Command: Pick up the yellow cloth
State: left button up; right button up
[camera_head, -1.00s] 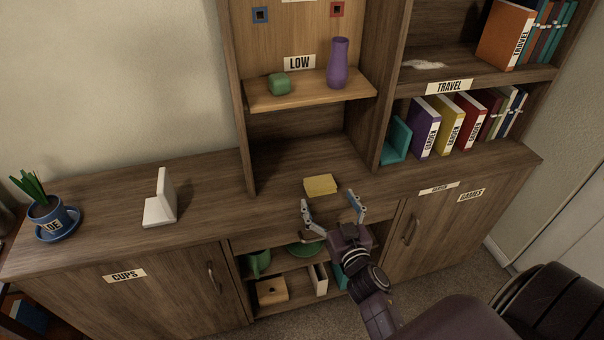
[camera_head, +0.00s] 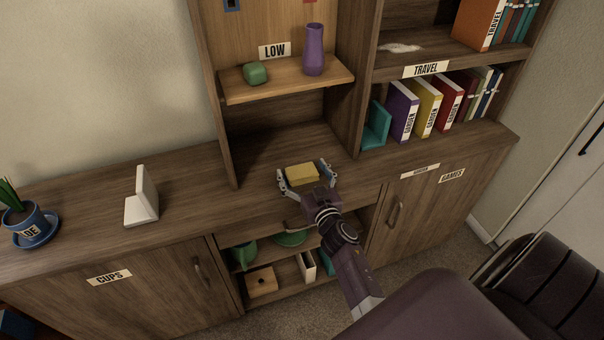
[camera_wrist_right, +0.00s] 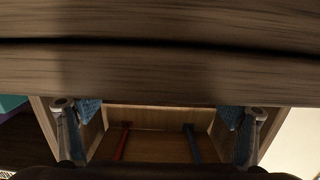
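The yellow cloth (camera_head: 302,172), a small folded block shape, lies on the wooden cabinet top below the low shelf. My right gripper (camera_head: 307,179) is at the cloth with its fingers spread, one on the left side and one on the right side of it. Whether the fingers touch the cloth is not clear. In the right wrist view the two fingers with blue pads (camera_wrist_right: 160,115) stand wide apart, and I cannot make out the cloth there. My left gripper is not in view.
Books (camera_head: 425,107) stand at right. The counter between is clear.

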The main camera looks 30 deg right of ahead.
jog(key=c, duration=1)
jog(key=shift+r+p, duration=0.35)
jog(key=shift+r, duration=0.25)
notch_tip(320, 180, up, 10)
jog(key=p, duration=0.4)
notch_tip(320, 180, up, 9)
jog(key=p, duration=0.2)
send_over(302, 170)
jog(key=shift+f, duration=0.1)
